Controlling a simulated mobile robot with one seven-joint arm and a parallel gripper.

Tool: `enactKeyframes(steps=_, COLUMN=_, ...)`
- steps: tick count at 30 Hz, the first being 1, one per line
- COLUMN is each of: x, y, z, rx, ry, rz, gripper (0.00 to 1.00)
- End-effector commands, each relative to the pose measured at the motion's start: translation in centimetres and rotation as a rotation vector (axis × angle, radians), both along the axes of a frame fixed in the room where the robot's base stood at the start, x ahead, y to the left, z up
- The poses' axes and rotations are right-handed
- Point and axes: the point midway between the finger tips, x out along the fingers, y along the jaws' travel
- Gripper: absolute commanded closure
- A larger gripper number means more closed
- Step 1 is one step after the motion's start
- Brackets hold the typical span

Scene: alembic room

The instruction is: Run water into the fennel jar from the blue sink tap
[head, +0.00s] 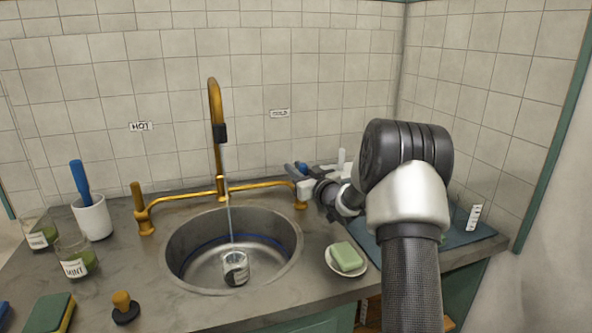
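A brass tap (214,105) arches over a round steel sink (182,276). A thin stream of water (229,205) falls from its dark nozzle to a small glass jar (236,266) in the basin. The jar looks upright, with a pale and dark label too small to read. The tap's right side ends in a brass valve (300,203) with a blue part (300,168) above it. My gripper (303,187) is at this right valve, beside or touching the handle. My arm and the gripper's small size hide whether its fingers are closed.
A HOT sign (140,126) hangs above the left brass handle (138,198). On the left stand a white cup (94,218), a MINT jar (75,259) and another labelled jar (41,235). A sponge (48,312) and stopper (124,306) lie in front; a soap dish (345,268) sits right of the sink.

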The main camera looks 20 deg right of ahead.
Motion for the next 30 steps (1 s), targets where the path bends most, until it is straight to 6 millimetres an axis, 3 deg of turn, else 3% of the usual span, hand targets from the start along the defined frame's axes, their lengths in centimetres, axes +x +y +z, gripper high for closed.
enactKeyframes(steps=1, x=0.0, y=0.0, z=0.0, rx=0.000, ry=0.000, rz=0.001, gripper=0.91)
enactKeyframes(steps=3, x=0.0, y=0.0, z=0.0, rx=0.000, ry=0.000, rz=0.001, gripper=1.00)
enactKeyframes(steps=15, x=0.6, y=0.0, z=0.7, rx=-0.001, ry=0.095, rz=0.001, gripper=1.00)
enactKeyframes(steps=30, x=1.3, y=0.0, z=-0.7, rx=0.001, ry=0.225, rz=0.000, gripper=1.00)
